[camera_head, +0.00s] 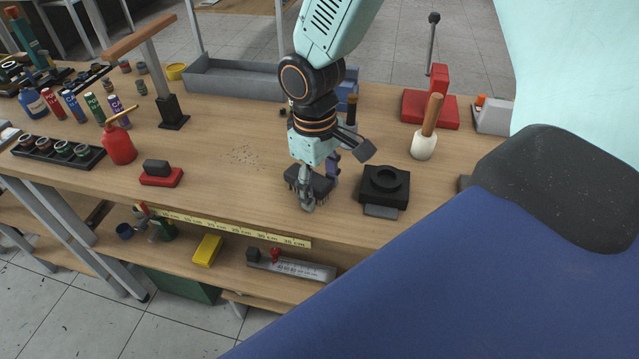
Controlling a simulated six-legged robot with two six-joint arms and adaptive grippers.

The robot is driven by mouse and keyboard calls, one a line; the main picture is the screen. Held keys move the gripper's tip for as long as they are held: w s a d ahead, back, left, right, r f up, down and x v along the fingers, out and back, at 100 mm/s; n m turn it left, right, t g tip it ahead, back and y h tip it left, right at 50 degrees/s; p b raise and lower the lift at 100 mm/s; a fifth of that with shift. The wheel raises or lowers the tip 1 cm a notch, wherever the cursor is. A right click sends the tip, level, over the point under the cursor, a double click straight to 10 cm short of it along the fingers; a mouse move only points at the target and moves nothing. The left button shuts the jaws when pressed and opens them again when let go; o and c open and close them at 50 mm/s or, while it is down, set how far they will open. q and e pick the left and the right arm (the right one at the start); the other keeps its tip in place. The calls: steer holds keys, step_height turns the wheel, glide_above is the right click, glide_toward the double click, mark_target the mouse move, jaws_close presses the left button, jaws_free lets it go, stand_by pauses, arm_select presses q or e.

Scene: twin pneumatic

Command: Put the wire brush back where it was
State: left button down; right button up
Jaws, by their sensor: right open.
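My right gripper (322,182) reaches down from the top centre to the workbench (230,200), near its front edge. Its fingers are spread apart: a grey one points down and a dark one sticks out to the right. A dark block with a bristle-like lower edge (295,178), which looks like the wire brush, lies at the bench top behind the grey finger. The gripper partly hides it, and I cannot tell whether they touch. My left gripper is not in view.
A black block with a round top (384,182) stands close to the right, with a wooden-handled mallet (424,143) behind it. A red-and-black block (161,173) and red oil can (119,147) are left. A grey tray (232,80) sits behind.

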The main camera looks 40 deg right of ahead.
mark_target(316, 181)
step_height(316, 181, up, 12)
steer(key=p, duration=0.3)
steer(key=shift+w+a+r, duration=0.2)
steer(key=shift+w, duration=0.2)
stand_by(0.4)
stand_by(0.5)
